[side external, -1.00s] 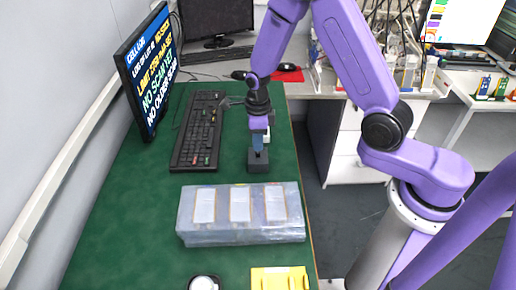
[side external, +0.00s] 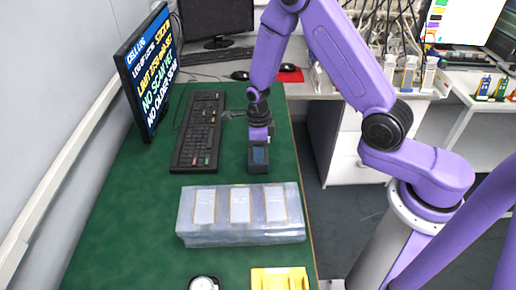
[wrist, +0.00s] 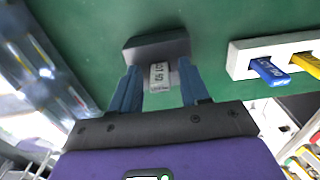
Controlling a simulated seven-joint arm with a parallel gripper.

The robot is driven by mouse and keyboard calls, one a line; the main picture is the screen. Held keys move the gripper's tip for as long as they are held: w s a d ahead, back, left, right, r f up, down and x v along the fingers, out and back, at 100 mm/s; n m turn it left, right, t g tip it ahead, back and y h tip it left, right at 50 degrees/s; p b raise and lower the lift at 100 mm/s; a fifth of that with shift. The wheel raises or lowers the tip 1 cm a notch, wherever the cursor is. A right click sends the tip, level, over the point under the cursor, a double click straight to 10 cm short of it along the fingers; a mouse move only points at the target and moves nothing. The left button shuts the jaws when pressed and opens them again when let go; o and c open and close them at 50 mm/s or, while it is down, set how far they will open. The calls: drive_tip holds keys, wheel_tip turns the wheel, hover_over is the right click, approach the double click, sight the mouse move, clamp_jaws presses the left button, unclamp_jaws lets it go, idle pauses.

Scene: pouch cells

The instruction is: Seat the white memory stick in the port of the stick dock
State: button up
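The stick dock (wrist: 140,52) is a dark grey block on the green table; it also shows in the side external view (side external: 258,168). The white memory stick (wrist: 160,76), with dark print on its face, stands at the dock's face, its near end toward the wrist camera. How deep it sits in the port cannot be seen. My gripper (wrist: 158,84) has its two blue fingers on either side of the stick, with a narrow gap showing on each side. In the side external view my gripper (side external: 259,150) is down at the dock and hides the stick.
A white holder (wrist: 242,58) with a blue stick (wrist: 269,71) and a yellow stick (wrist: 308,64) is close by. A keyboard (side external: 199,132) and monitor (side external: 150,70) stand left of the dock. A clear-lidded case (side external: 240,232) lies in front. Green table is free left of the case.

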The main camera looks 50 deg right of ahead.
drive_tip(key=shift+r, duration=0.1)
wheel_tip(320, 180, up, 12)
idle(0.6)
drive_tip(key=shift+r, duration=0.15)
